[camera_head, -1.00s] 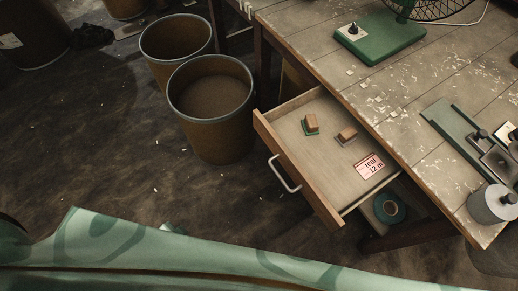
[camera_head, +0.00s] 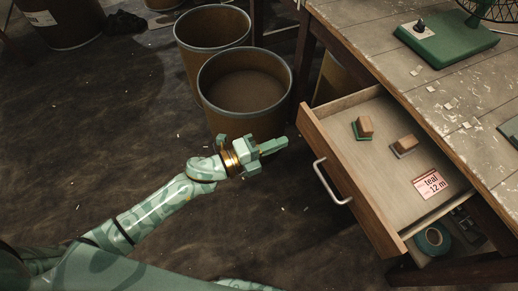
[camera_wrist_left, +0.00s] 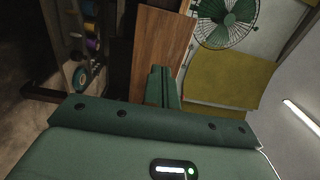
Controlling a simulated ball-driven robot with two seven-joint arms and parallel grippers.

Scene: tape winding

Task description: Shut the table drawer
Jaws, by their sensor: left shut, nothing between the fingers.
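The table drawer (camera_head: 355,195) is pulled out of the worn table (camera_head: 455,97), its wooden front facing lower left with a metal handle (camera_head: 319,174). Two small wooden-handled stamps (camera_head: 364,127) and a pink card (camera_head: 430,184) reading "teal 12 m" lie inside. My left gripper (camera_head: 284,146) is shut and empty, left of the drawer front and apart from the handle. In the left wrist view its shut fingers (camera_wrist_left: 162,88) point toward a brown wooden panel (camera_wrist_left: 160,45), likely the drawer front. My right gripper is not in view.
Two brown drums (camera_head: 243,112) stand just behind my left gripper. A teal tape roll (camera_head: 420,243) sits below the drawer. A green fan base (camera_head: 450,42) stands on the table. The dark floor in front of the drawer is clear.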

